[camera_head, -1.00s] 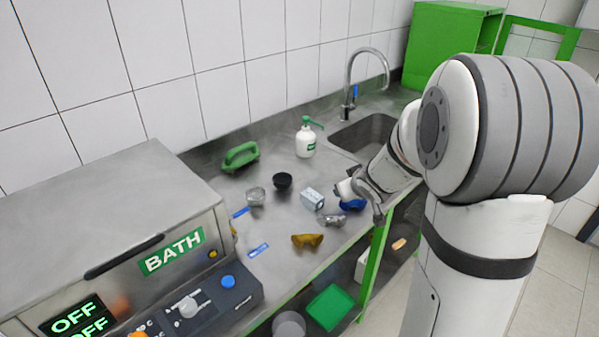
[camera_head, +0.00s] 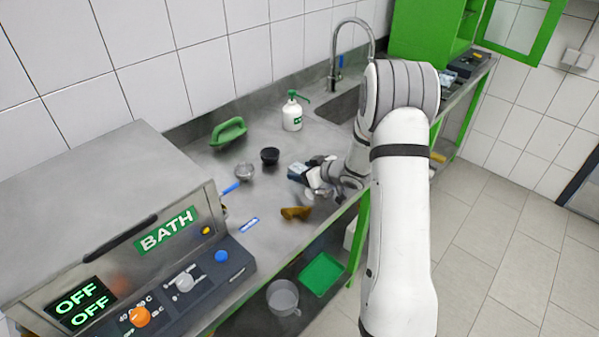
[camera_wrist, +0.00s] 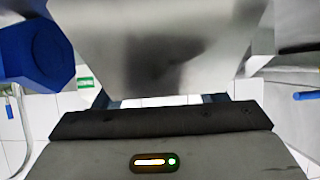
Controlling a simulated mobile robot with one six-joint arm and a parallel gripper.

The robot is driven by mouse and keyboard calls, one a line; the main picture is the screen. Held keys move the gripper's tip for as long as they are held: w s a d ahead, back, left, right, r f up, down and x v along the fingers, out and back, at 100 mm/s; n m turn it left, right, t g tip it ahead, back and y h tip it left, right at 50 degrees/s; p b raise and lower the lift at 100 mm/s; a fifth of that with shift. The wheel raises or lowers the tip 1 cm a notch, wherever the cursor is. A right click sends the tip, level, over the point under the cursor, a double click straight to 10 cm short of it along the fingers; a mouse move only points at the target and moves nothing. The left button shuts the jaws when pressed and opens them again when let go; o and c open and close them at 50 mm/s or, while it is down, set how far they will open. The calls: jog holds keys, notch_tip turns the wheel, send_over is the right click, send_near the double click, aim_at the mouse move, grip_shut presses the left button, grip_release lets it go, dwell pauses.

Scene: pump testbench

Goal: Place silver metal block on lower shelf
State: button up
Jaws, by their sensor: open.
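A small box-shaped pale silver block (camera_head: 297,171) stands on the steel bench (camera_head: 262,205) in the head view, right by the fingers of my gripper (camera_head: 309,182). Its right side is partly hidden by the gripper. In the wrist view a large blurred silver surface (camera_wrist: 160,45) lies straight ahead of the palm; I cannot tell whether it is the block or the bench. The jaws are open, and their tips are hidden there. The lower shelf (camera_head: 252,322) lies under the bench and shows only in part.
A green tray (camera_head: 322,273) and a clear beaker (camera_head: 283,297) are at the lower shelf. An amber piece (camera_head: 296,213), black cup (camera_head: 270,156), glass dish (camera_head: 244,170), green-handled tool (camera_head: 228,132) and white bottle (camera_head: 292,115) stand on the bench. The bath unit (camera_head: 110,210) is left.

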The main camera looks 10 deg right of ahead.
jog(key=shift+x, duration=0.95)
jog(key=shift+r, duration=0.1)
jog(key=c, duration=1.4)
